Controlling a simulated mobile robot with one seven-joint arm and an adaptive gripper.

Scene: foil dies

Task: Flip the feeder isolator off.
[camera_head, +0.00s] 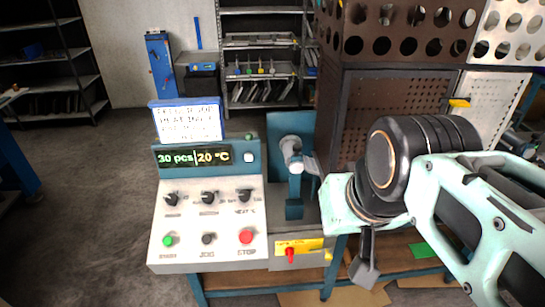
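The feeder isolator is a red handle (290,255) on a yellow plate (312,244), at the front right of the machine, right of the control panel. The handle appears to point downward. My gripper (364,272) hangs from my arm at the right, beside and to the right of the isolator in the picture, apart from it. Only a grey finger part shows, so I cannot tell whether the gripper is open or shut. Nothing is seen held in it.
The white control panel (186,226) has several knobs, a green button (168,240) and a red stop button (246,237). Its display (195,157) reads 30 pcs, 20 °C. A blue press (291,160) stands behind the isolator. A brown perforated cabinet (390,92) rises behind my arm.

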